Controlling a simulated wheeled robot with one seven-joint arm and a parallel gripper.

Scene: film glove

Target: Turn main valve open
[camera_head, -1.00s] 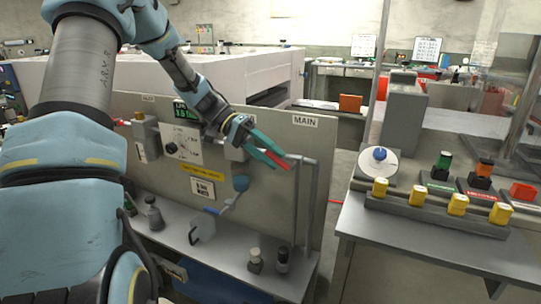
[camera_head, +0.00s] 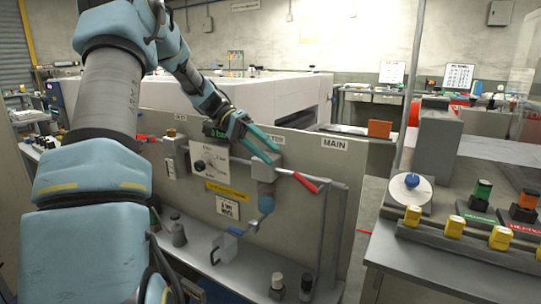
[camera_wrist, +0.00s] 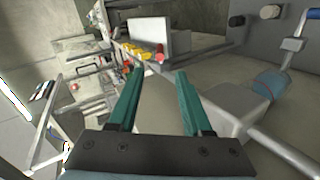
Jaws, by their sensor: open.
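A blue-handled valve (camera_head: 264,206) sits below on the same panel (camera_head: 335,165). Small bottles (camera_head: 277,284) stand on the shelf. On the right bench are a dial (camera_head: 411,181) and several yellow blocks (camera_head: 454,228). A gap separates panel and bench.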

